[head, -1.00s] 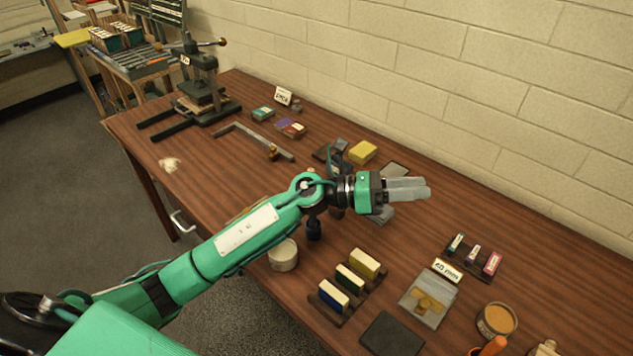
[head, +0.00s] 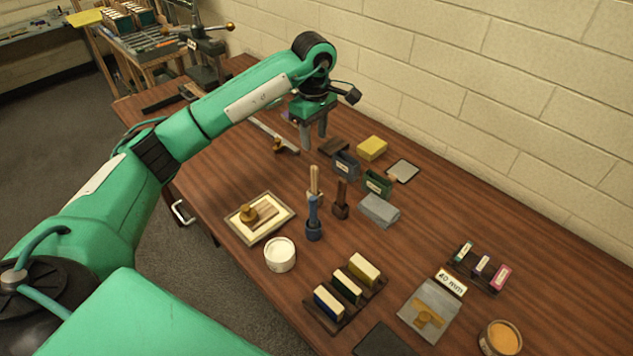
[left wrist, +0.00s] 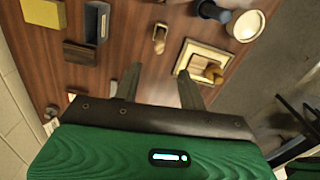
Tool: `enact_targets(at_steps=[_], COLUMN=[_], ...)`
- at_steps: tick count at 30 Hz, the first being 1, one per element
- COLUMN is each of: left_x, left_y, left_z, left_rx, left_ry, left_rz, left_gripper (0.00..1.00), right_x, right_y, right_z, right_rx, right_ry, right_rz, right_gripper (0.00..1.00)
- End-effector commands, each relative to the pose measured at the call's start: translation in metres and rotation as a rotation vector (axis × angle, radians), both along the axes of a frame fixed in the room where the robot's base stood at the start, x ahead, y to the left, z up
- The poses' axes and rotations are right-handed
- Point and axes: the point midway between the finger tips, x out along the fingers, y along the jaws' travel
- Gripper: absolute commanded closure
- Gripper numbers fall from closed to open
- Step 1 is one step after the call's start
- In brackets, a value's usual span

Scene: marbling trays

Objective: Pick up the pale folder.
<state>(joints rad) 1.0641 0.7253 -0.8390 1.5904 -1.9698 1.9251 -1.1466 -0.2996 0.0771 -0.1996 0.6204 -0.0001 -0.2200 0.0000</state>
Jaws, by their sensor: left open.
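A pale upright tool (head: 315,182), which looks like the pale folder, stands in a small base on the wooden table. A blue one (head: 313,215) and a dark brown one (head: 341,195) stand close by. The pale one also shows from above in the left wrist view (left wrist: 160,38), just beyond the fingertips. My left gripper (head: 314,143) points down, open and empty, above the table and behind the pale tool, apart from it. Its spread fingers also show in the left wrist view (left wrist: 158,72). My right gripper is not in view.
A framed tray with a knobbed block (head: 236,229) and a white pot (head: 280,255) stand in front. Small boxes (head: 346,164), a yellow block (head: 371,148) and a grey block (head: 380,210) lie to the right. A brick wall (head: 480,110) runs behind the table.

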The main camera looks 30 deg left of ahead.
Motion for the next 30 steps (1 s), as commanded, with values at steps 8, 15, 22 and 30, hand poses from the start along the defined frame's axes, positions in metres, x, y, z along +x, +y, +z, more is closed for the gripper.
enact_targets(at_steps=[8, 15, 22, 30], left_x=[-0.001, 0.000, 0.000, 0.001], left_y=[-0.001, -0.001, -0.001, 0.000], left_z=[-0.050, -0.078, -0.093, -0.128], left_rx=[-0.004, -0.005, -0.005, -0.006], left_ry=[0.006, 0.002, 0.004, 0.004], left_rz=[-0.001, -0.001, 0.000, 0.000], left_gripper=[0.58, 0.58, 0.58, 0.58], right_x=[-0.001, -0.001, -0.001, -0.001], right_y=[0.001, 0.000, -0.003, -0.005], right_z=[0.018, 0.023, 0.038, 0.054], right_rx=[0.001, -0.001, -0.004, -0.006], right_ry=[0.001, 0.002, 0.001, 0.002], right_rz=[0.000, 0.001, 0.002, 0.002], right_gripper=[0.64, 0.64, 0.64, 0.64])
